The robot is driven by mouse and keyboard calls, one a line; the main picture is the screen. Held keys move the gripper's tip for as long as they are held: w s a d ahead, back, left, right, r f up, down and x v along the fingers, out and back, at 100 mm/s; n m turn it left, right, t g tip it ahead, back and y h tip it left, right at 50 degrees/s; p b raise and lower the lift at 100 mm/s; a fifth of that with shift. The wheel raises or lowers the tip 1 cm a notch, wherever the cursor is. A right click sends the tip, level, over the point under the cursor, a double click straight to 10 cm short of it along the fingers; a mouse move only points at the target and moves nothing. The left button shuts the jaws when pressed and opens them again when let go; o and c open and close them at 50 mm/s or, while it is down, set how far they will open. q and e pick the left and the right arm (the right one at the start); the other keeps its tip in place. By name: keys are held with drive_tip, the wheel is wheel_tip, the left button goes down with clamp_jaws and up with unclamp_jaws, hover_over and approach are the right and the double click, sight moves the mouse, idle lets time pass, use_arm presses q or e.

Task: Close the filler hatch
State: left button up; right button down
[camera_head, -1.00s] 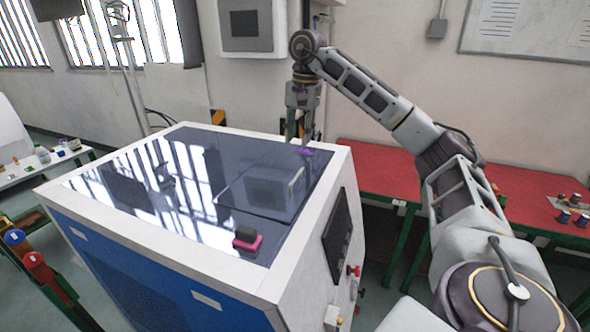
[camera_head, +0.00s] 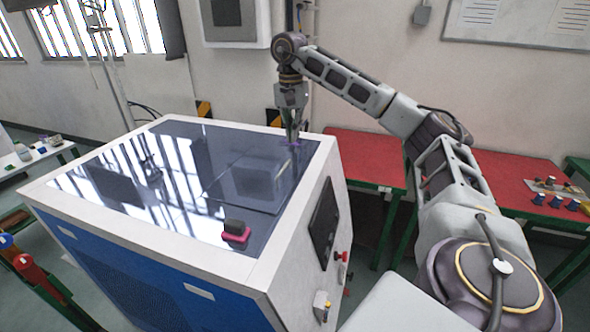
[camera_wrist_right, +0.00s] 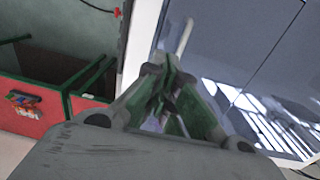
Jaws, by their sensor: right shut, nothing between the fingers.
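The filler hatch (camera_head: 252,180) is a dark glossy square panel in the top of the blue and white generator (camera_head: 145,230). It looks about flush with the top, but reflections make its exact angle hard to tell. A pale bar handle (camera_head: 283,173) shows near its right edge; a pale bar (camera_wrist_right: 184,38) also shows in the right wrist view. My right gripper (camera_head: 294,139) points down over the far right of the top, beyond the handle. In the wrist view its fingers (camera_wrist_right: 168,95) are together and empty. Contact with the top is unclear. My left gripper is out of view.
A black and pink block (camera_head: 236,231) sits at the near edge of the generator's top. A dark control panel (camera_head: 323,223) and knobs are on its right side. A red table (camera_head: 362,155) stands behind, with small blue items (camera_head: 556,201) at the right.

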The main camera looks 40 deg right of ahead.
drive_tip(key=shift+w+f, duration=0.1)
drive_tip(key=shift+f, duration=0.15)
drive_tip(key=b, duration=0.5)
hover_over(295, 179)
drive_tip(key=shift+w+a+f, duration=0.1)
drive_tip(key=shift+f, duration=1.8)
drive_tip(key=shift+w+a+f, duration=0.1)
drive_tip(key=shift+f, duration=1.75)
drive_tip(key=shift+s+d+f+p, duration=0.1)
drive_tip(key=shift+f+p, duration=0.15)
drive_tip(key=shift+f, duration=1.3)
drive_tip(key=shift+s+f+p, duration=0.1)
drive_tip(key=shift+f+p, duration=0.15)
drive_tip(key=shift+f, duration=1.25)
drive_tip(key=shift+f, duration=0.15)
